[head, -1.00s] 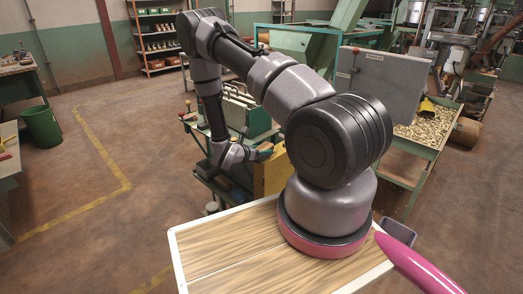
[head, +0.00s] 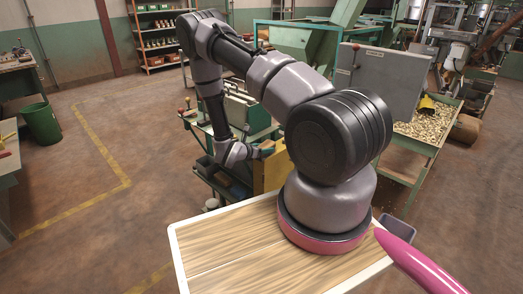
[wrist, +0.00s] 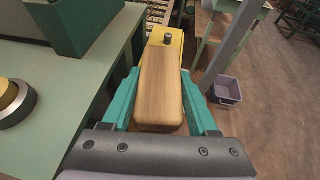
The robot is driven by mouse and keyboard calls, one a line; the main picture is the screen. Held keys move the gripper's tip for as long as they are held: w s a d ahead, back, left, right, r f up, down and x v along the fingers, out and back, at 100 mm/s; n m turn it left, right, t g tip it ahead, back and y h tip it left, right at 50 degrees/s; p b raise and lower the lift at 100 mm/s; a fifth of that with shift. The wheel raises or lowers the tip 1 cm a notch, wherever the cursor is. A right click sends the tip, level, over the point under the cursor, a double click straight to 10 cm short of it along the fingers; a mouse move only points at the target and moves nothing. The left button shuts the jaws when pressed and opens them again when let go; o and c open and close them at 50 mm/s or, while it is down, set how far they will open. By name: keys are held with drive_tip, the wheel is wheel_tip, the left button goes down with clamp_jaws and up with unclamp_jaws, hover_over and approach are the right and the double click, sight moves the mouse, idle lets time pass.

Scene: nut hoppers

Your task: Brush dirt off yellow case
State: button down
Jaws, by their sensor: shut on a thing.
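My gripper (wrist: 160,110) is shut on a wooden block (wrist: 160,85), likely the brush's back, held between its teal fingers in the wrist view. No bristles show. The yellow case (wrist: 170,37) lies just beyond and partly under the block's far end, with a dark knob on top. In the head view the yellow case (head: 272,172) stands at the side of the green machine, partly hidden by my arm. Whether the brush touches the case cannot be told. Any dirt on it is too small or hidden to see.
The green machine surface (wrist: 75,85) lies close on the left, with a round metal part (wrist: 12,100). A grey bin (wrist: 228,90) stands on the floor at right. A hopper of nuts (head: 428,125) stands at right in the head view.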

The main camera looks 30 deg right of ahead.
drive_tip(key=shift+w+d, duration=0.45)
drive_tip(key=shift+d, duration=0.8)
drive_tip(key=shift+w+d, duration=0.45)
drive_tip(key=shift+d, duration=0.85)
drive_tip(key=shift+w+d, duration=0.45)
drive_tip(key=shift+d, duration=0.8)
drive_tip(key=shift+w+d+r, duration=0.15)
drive_tip(key=shift+w+d, duration=0.1)
drive_tip(key=shift+d, duration=0.35)
drive_tip(key=shift+w+d+r, duration=0.1)
drive_tip(key=shift+w+d, duration=0.1)
drive_tip(key=shift+d, duration=0.4)
drive_tip(key=shift+s+a+f, duration=0.15)
drive_tip(key=shift+s+a, duration=0.35)
drive_tip(key=shift+a, duration=0.85)
drive_tip(key=shift+s+a+f, duration=0.2)
drive_tip(key=shift+s+a, duration=0.25)
drive_tip(key=shift+a, duration=0.85)
drive_tip(key=shift+s+a+f, duration=0.15)
drive_tip(key=shift+s+a, duration=0.35)
drive_tip(key=shift+a, duration=0.85)
drive_tip(key=shift+s+a, duration=0.35)
drive_tip(key=shift+a, duration=0.55)
drive_tip(key=shift+s+a, duration=0.35)
drive_tip(key=shift+a, duration=0.55)
drive_tip(key=shift+w+d+r, duration=0.1)
drive_tip(key=shift+d+r, duration=0.05)
drive_tip(key=shift+r, duration=3.05)
